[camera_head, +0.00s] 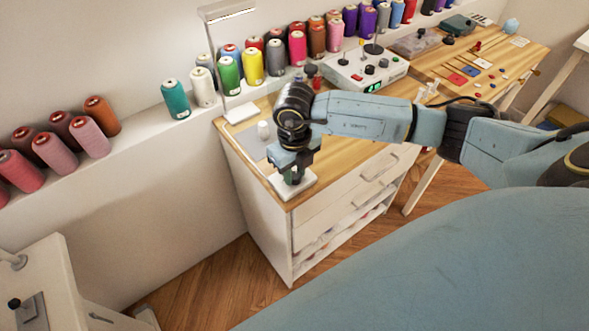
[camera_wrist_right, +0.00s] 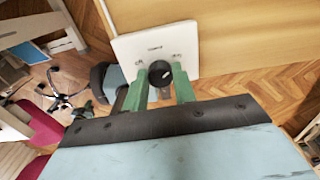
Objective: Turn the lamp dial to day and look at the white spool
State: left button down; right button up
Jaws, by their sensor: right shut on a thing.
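The lamp dial is a dark round knob (camera_wrist_right: 160,72) on a white square base (camera_wrist_right: 186,40) in the right wrist view. In the head view the base (camera_head: 308,187) sits at the front corner of the wooden worktop. My right gripper (camera_head: 292,177) points down over it, and its green fingers (camera_wrist_right: 161,82) are shut on the knob from both sides. The dial's setting is too small to read. My left gripper is not in view.
A ledge behind holds several thread cones, including a white one (camera_head: 203,87). A white control box (camera_head: 364,70) stands farther back on the worktop. My right arm spans above the drawer cabinet (camera_head: 349,195). The wooden floor (camera_head: 213,280) before the cabinet is clear.

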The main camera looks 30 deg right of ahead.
aim_at(295, 174)
jog(key=shift+r, duration=0.1)
jog(key=o, duration=1)
notch_tip(295, 174, up, 13)
jog(key=p, duration=0.1)
jog(key=shift+r, duration=0.15)
